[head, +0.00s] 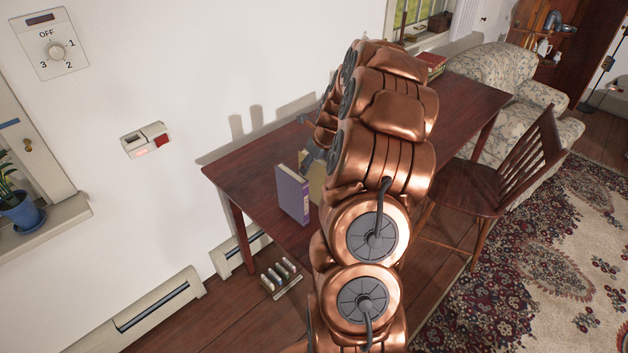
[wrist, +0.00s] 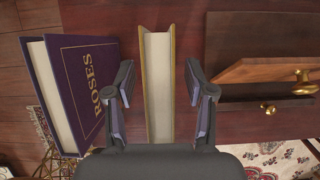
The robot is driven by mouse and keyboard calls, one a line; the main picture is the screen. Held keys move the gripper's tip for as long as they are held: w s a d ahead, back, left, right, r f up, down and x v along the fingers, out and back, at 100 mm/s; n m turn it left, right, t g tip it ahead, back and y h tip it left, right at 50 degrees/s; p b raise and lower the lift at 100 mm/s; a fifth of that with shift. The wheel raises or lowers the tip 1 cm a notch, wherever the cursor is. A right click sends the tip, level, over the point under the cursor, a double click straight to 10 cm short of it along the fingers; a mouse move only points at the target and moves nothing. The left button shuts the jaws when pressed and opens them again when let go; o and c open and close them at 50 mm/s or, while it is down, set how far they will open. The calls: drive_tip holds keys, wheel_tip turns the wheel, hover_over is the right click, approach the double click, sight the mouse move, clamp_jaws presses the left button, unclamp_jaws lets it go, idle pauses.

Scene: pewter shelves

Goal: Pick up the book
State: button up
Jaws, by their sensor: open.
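A yellow book (wrist: 159,80) stands upright in the middle of the wrist view, its pale page edges facing the camera. My gripper (wrist: 158,68) is open, with one finger on each side of this book and a visible gap on both sides. A purple book (wrist: 88,85) lettered "ROSES" stands to the left of it, outside the left finger. In the head view the purple book (head: 292,195) stands on the dark wooden desk (head: 245,172). The yellow book (head: 315,178) shows just behind it, mostly hidden by my arm. My gripper's grey fingers (head: 312,155) are only partly visible there.
A wooden piece with brass knobs (wrist: 268,108) is right of the yellow book in the wrist view. A wooden chair (head: 500,170) stands right of the desk, near an armchair (head: 490,75). A wall is behind the desk. The desk's left end is clear.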

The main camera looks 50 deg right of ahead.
drive_tip(key=shift+f, duration=0.2)
idle(0.6)
clamp_jaws()
idle(0.6)
